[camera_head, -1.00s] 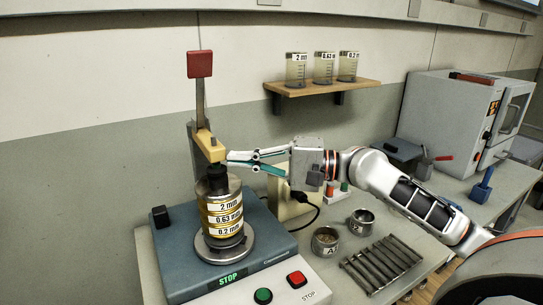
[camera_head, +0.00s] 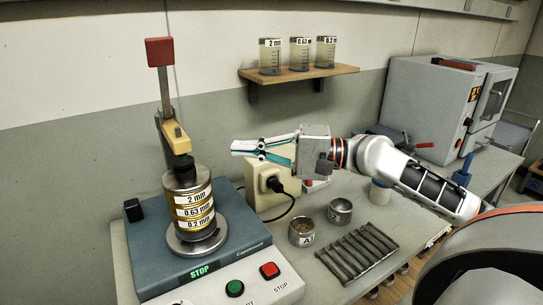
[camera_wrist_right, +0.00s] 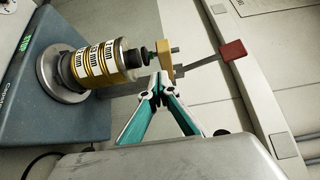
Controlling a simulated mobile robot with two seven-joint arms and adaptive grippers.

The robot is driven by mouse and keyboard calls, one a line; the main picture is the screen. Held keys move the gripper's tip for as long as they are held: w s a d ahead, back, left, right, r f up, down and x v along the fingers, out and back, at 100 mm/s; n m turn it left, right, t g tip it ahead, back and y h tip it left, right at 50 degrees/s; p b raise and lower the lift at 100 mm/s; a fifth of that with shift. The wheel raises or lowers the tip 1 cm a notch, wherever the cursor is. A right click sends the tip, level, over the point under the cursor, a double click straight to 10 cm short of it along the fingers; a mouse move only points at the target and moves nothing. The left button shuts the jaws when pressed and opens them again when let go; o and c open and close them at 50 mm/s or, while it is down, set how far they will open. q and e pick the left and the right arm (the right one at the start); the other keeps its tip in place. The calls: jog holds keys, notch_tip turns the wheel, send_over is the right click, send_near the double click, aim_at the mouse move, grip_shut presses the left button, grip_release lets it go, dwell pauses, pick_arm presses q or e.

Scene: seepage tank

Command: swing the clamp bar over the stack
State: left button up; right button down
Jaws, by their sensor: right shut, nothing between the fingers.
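The yellow clamp bar (camera_head: 174,134) reaches from its post toward the front, its near end above the dark top knob of the sieve stack (camera_head: 191,205). The stack of labelled brass rings stands upright on the shaker's round plate. A lever with a red block (camera_head: 160,52) rises behind the bar. The bar (camera_wrist_right: 167,52) and stack (camera_wrist_right: 92,62) also show in the right wrist view. My right gripper (camera_head: 234,148) is shut and empty, to the right of the bar with a gap between them in the head view. It also shows in the wrist view (camera_wrist_right: 156,84). My left gripper is out of view.
The blue shaker (camera_head: 150,255) has a green button (camera_head: 235,288) and a red button (camera_head: 270,270). A beige socket box (camera_head: 262,183), two metal cups (camera_head: 302,232) and several dark bars (camera_head: 357,255) are to the right. Jars stand on a wall shelf (camera_head: 300,74).

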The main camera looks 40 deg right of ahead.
jog(key=shift+b+v, duration=0.5)
jog(key=shift+v, duration=2.2)
jog(key=shift+s+a, duration=0.15)
jog(key=shift+s, duration=0.05)
